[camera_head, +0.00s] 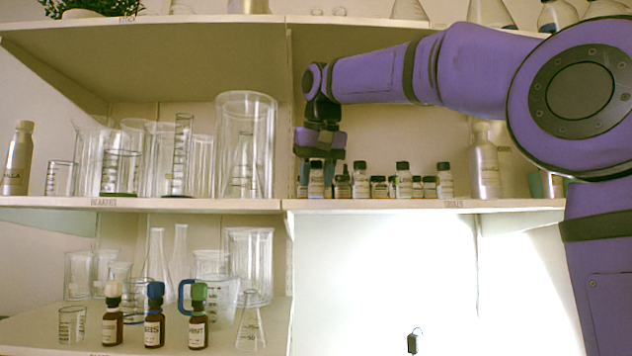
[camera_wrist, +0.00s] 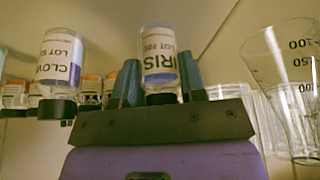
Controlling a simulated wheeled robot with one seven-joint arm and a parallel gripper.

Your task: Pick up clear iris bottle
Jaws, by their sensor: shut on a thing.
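The clear iris bottle (camera_wrist: 160,50) has a white label reading IRIS with a blue band. It appears upside down in the wrist view, its dark cap end toward my gripper. My gripper (camera_wrist: 159,75) is shut on it, one blue-grey finger on each side. In the head view, my gripper (camera_head: 317,160) points down at the left end of the right upper shelf's bottle row, over a black-capped bottle (camera_head: 316,186). I cannot tell whether the bottle's base touches the shelf.
A clove bottle (camera_wrist: 62,62) stands close beside the held bottle. Several small bottles (camera_head: 403,185) continue rightward along the shelf (camera_head: 400,204). A vertical divider (camera_head: 289,120) and glass beakers (camera_head: 246,140) are at left. A metal bottle (camera_head: 485,165) stands at right; another shelf is above.

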